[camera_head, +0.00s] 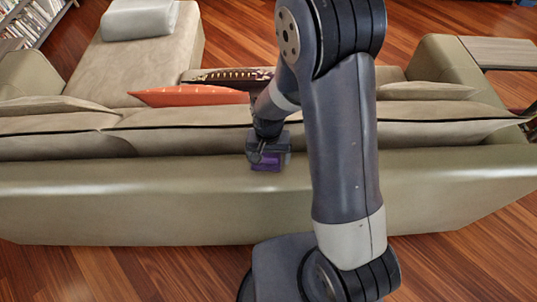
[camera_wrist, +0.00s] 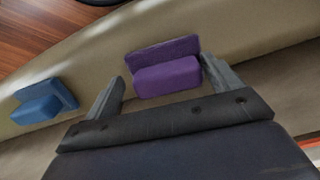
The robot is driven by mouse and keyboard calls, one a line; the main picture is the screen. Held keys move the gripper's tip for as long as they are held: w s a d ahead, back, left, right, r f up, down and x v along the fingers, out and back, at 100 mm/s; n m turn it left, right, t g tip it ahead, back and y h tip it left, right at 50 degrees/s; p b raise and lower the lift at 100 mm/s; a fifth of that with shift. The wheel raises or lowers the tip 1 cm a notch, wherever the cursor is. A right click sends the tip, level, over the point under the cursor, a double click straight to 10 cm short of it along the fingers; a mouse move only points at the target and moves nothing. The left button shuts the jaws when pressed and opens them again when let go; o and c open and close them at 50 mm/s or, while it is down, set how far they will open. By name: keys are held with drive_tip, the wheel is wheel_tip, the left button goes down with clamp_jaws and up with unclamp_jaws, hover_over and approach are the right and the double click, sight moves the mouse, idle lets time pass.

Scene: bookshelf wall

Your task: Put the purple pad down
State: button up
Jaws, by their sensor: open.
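The purple pad (camera_wrist: 167,78) is a small block with a thinner upright back part. In the wrist view it rests on the beige top edge of the sofa back, just beyond and between the fingertips of my gripper (camera_wrist: 160,82). The fingers are spread apart, one on each side of it. In the head view the purple pad (camera_head: 266,162) shows just below my gripper (camera_head: 268,152), partly hidden by it. I cannot tell whether any finger touches the pad.
A blue pad (camera_wrist: 42,102) of similar shape lies on the sofa back to the left in the wrist view. The sofa (camera_head: 130,200) spans the head view, with an orange cushion (camera_head: 190,95) on it. Wooden floor (camera_head: 480,260) is clear in front.

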sight(270, 155)
wheel_tip(270, 155, up, 11)
drive_tip(key=b, duration=0.1)
drive_tip(key=shift+d+f, duration=0.15)
drive_tip(key=shift+d, duration=0.05)
drive_tip(key=shift+f, duration=0.1)
wheel_tip(270, 155, down, 11)
drive_tip(key=shift+a+r+p, duration=0.15)
drive_tip(key=shift+r+p, duration=0.05)
drive_tip(key=shift+p, duration=0.35)
drive_tip(key=shift+r, duration=0.8)
